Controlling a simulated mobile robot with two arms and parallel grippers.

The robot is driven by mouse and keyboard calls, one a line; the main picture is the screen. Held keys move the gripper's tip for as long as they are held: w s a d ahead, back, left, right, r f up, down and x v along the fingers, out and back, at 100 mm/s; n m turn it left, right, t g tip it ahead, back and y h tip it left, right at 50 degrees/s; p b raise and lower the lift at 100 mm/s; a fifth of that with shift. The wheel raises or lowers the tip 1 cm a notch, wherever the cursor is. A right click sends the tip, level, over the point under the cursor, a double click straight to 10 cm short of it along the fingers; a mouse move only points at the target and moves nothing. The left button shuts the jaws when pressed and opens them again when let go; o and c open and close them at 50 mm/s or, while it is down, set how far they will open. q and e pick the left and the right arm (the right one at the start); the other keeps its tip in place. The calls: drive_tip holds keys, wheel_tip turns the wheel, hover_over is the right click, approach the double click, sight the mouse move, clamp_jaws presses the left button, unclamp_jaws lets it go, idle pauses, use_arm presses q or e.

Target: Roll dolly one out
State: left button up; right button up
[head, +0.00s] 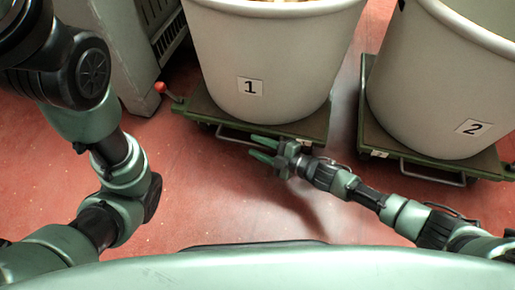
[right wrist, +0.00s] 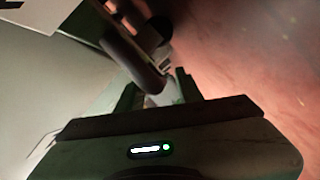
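Dolly one (head: 312,128) is a low green platform under the large pale tub marked 1 (head: 290,75). A metal bar handle (head: 232,138) runs along its front edge. My right gripper (head: 252,146) is at the right part of this handle, its two green fingers apart. In the right wrist view, the fingers (right wrist: 157,93) stand apart with a rounded bar-like part (right wrist: 135,60) just beyond and between them. I cannot tell whether they touch it. My left arm shows at the left, but its gripper is out of view.
Dolly two (head: 376,137) with the tub marked 2 (head: 435,85) stands close on the right, a narrow gap between. A grey cabinet (head: 115,55) is at the left, near a red-knobbed lever (head: 160,87). The red floor (head: 195,190) in front is clear.

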drive_tip(key=shift+w+a, duration=0.15)
drive_tip(key=shift+a, duration=0.05)
clamp_jaws()
idle(1.4)
